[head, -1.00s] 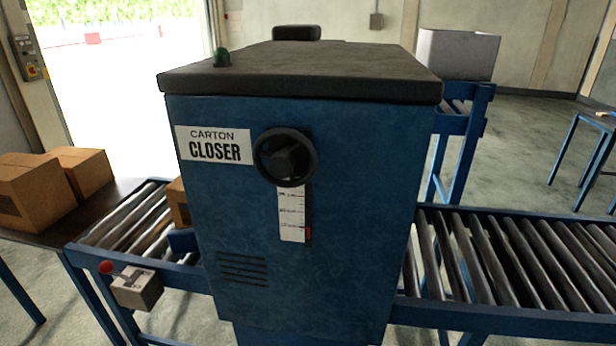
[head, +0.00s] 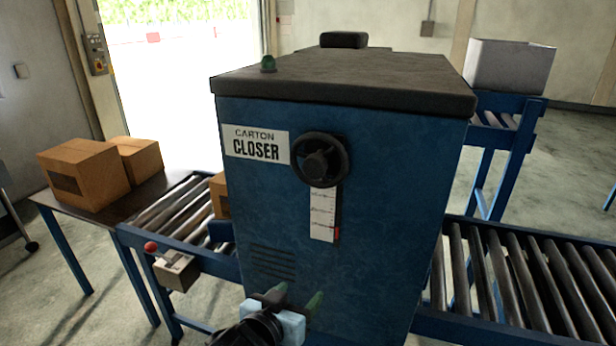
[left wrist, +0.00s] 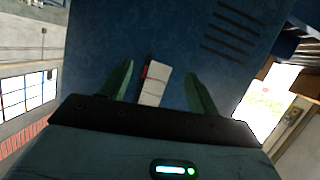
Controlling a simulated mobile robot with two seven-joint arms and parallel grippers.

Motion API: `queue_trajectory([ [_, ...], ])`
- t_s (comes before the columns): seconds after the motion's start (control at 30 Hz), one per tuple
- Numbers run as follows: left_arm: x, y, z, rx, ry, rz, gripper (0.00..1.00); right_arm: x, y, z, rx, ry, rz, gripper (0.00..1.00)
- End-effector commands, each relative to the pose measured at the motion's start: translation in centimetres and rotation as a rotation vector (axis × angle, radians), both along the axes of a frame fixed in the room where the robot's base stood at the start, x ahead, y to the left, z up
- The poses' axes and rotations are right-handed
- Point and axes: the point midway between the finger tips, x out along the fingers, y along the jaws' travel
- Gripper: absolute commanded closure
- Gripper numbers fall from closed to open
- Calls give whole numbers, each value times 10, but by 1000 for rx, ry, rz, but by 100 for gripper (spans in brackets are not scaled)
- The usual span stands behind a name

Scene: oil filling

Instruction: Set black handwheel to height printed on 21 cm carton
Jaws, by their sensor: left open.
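The black handwheel (head: 320,160) is on the front of the blue carton closer (head: 380,220). Below it is a white scale strip (head: 323,212) with a red pointer (head: 337,234) near its lower right edge; the scale figures are too small to read. The strip also shows in the left wrist view (left wrist: 155,86). Brown cartons (head: 85,177) (head: 140,158) stand on the left table; no printed height is readable on them. My left gripper (head: 293,298) is open and empty, with green fingers, below the handwheel and in front of the closer's lower face. My right gripper is not in view.
Another brown carton (head: 219,195) is partly hidden behind the closer on the left roller conveyor (head: 172,208). A control box with a red button (head: 176,271) is on the conveyor's front. A roller conveyor (head: 520,270) runs right. A pale box (head: 510,66) stands at the back right.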

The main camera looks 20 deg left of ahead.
Motion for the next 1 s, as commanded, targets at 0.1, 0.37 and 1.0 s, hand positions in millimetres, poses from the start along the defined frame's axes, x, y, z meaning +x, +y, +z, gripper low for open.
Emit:
queue_trajectory([
  [0.1,17,-2,87,-36,-122,42,39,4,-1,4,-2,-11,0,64],
  [0.37,14,2,198,-126,-283,124,39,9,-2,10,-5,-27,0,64],
  [1.0,39,3,223,-152,-321,150,39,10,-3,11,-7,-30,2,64],
])
